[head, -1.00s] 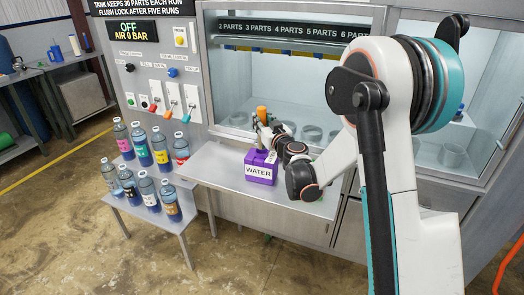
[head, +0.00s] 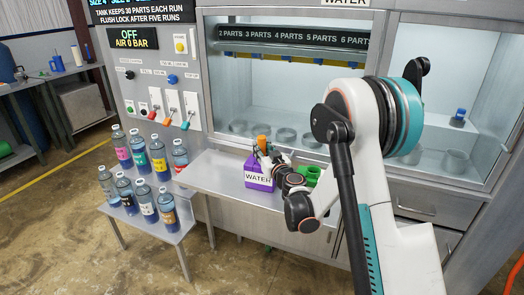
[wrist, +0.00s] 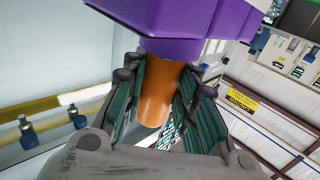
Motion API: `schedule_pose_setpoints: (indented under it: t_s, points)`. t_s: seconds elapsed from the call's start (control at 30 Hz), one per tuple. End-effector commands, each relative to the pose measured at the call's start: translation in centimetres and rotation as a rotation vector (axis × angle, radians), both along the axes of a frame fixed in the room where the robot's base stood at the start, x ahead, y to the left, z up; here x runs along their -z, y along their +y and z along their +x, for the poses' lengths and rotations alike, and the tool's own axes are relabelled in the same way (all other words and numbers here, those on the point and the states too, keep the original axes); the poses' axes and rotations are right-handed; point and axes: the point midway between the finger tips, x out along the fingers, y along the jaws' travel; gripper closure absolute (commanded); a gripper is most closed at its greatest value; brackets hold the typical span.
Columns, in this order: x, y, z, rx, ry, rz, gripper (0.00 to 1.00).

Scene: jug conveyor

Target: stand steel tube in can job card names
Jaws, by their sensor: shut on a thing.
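A purple jug with a white WATER label (head: 257,179) is at the metal bench in the head view. An orange cylindrical part (head: 262,142) shows at its top. In the wrist view the orange part (wrist: 157,92) sits between my gripper's fingers (wrist: 160,105), with the purple body (wrist: 195,22) beyond it. My gripper is shut on the orange part. I cannot tell whether the jug touches the bench. Grey round cans (head: 285,136) stand in the lit cabinet. I cannot pick out a steel tube or a job card.
The metal bench (head: 215,172) is bare left of the jug. Several labelled bottles (head: 158,160) stand on a stepped stand at left. A panel with levers (head: 170,105) is above. A grey cup (head: 455,162) is in the right cabinet.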

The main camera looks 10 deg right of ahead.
Motion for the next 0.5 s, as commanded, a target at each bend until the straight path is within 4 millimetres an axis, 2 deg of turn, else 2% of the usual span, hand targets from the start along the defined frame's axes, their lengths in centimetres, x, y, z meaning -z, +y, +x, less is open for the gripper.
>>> schedule_pose_setpoints:
  t_s: [0.07, 0.1, 0.2, 0.5]
  points:
    - [0.15, -0.01, 0.02, 0.0, 0.0, 0.0, 1.0]
    - [0.22, -0.01, 0.02, 0.0, 0.0, 0.0, 0.71]
    - [0.18, -0.01, 0.01, 0.0, 0.0, 0.0, 0.53]
    - [0.13, 0.0, 0.0, 0.0, 0.0, 0.0, 0.53]
